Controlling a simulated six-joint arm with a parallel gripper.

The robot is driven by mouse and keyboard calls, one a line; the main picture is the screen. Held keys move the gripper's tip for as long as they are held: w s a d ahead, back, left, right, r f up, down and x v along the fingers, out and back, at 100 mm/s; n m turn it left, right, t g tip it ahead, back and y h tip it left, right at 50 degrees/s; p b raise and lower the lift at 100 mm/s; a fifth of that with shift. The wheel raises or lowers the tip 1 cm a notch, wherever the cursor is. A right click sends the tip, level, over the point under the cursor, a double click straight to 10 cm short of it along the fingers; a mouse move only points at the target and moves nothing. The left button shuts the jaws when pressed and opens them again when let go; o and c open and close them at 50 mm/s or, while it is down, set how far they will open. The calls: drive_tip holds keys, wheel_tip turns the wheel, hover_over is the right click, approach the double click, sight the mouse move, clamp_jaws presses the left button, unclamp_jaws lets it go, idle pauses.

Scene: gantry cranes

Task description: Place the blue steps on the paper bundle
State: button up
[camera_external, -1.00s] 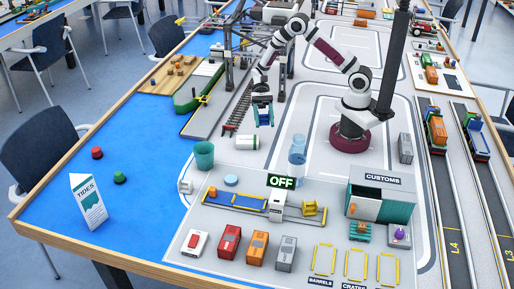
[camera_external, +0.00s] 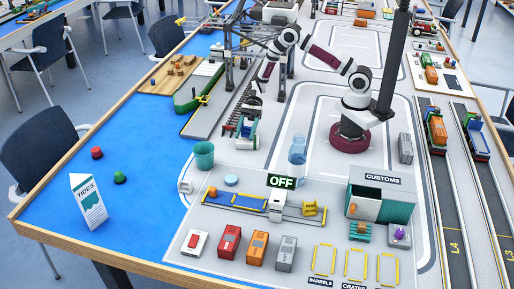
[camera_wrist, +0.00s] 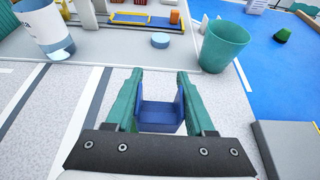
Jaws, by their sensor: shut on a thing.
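My gripper (camera_external: 245,128) has its teal fingers shut on the blue steps (camera_wrist: 160,114). The steps sit between the fingers in the wrist view, their open side towards the top of the picture. In the external view the gripper hangs low beside the rail track, and the steps are small and partly covered by the fingers. A small whitish block (camera_external: 246,143) lies just below the gripper in that view; it may be the paper bundle, but I cannot tell for sure. I cannot tell whether the steps touch it. It is not visible in the wrist view.
A teal cup (camera_external: 204,155) stands left of the gripper, and a clear bottle (camera_external: 297,150) stands to its right. A light blue disc (camera_external: 231,180) lies in front. Grey ground between cup and bottle is mostly free.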

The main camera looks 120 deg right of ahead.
drive_tip(key=shift+f, duration=0.95)
drive_tip(key=o, duration=1.3)
drive_tip(key=shift+f, duration=0.1)
